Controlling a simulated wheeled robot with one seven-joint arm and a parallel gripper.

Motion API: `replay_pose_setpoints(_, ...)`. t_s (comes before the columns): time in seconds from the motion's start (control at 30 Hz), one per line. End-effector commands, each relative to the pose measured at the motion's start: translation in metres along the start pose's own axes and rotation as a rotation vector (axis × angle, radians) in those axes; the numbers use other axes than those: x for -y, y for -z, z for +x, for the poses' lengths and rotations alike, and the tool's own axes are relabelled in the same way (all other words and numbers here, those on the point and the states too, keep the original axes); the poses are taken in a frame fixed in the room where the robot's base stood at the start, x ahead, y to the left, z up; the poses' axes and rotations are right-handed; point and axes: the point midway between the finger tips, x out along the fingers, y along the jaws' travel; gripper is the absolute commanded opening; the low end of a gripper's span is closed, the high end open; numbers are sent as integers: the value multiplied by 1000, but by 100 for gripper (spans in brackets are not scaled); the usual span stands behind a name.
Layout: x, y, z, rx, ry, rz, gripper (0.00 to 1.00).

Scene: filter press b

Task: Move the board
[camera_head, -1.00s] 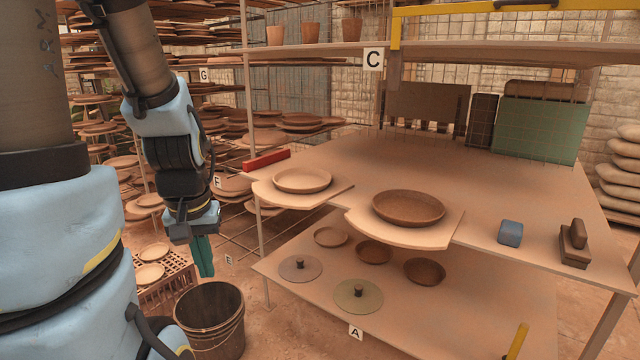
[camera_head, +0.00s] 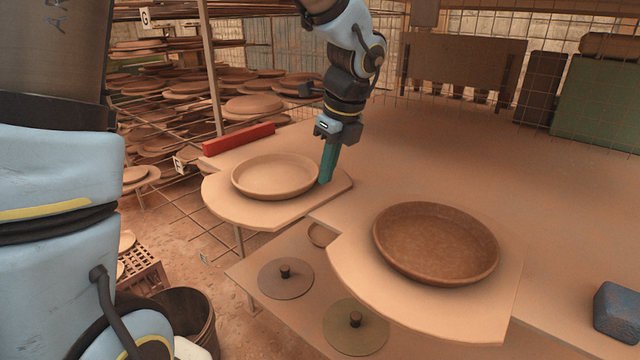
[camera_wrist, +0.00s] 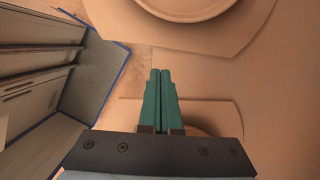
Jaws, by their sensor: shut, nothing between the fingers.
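A pale round-ended board (camera_head: 225,211) lies at the table's front left edge and carries a light clay plate (camera_head: 275,178). A second board (camera_head: 420,316) to its right overhangs the front edge and carries a dark brown plate (camera_head: 436,243). My gripper (camera_head: 325,181) points down with its teal fingers together and empty. It is just right of the light plate, over the right part of the left board; I cannot tell if the tips touch. The wrist view shows the shut fingers (camera_wrist: 159,73) between two boards, the lower one partly hidden behind the gripper.
A red block (camera_head: 238,139) lies behind the left board. A blue block (camera_head: 618,312) sits at the right. Lids with knobs (camera_head: 286,278) lie on the shelf below. A bucket (camera_head: 188,318) stands on the floor. Wire mesh with panels closes the back. The table's middle is clear.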

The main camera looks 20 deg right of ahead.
Motion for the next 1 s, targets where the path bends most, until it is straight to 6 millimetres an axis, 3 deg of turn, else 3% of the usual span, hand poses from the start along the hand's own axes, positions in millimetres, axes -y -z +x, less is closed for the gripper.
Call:
replay_pose_setpoints(0.2, -2, 0, 42, -3, -5, -2, 0)
replay_pose_setpoints(0.43, -1, 0, 74, -2, -3, -5, 0)
replay_pose_setpoints(0.63, -1, 0, 83, -2, -1, -6, 0)
replay_pose_setpoints(1.0, -1, -5, 83, -2, -1, -8, 0)
